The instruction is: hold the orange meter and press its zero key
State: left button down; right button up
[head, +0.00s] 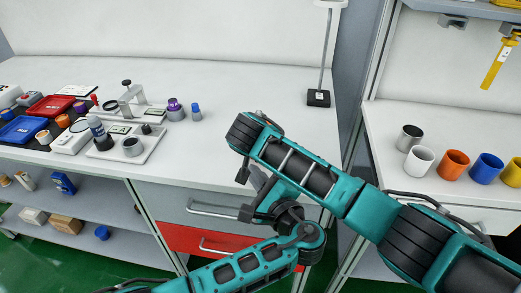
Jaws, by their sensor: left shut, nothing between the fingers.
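I cannot make out an orange meter anywhere in the head view. A blue handheld device (62,183) lies on the shelf under the bench at the left; its face is too small to read. My left gripper (248,194) is in front of the bench drawers, shut and empty, well away from the objects on the bench. My right arm crosses from the lower right to the middle, and its gripper does not show. The two arms cover part of the drawers and the bench's front edge.
The white bench (230,95) holds a red tray (50,106), a blue tray (22,130), a white board (130,153) with instruments, and a black-based stand (318,98). Its middle is clear. Several cups, including an orange cup (453,163), stand on the right table.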

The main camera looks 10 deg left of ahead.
dwell(0.4)
jog(key=o, duration=1)
jog(key=shift+s+r, duration=0.1)
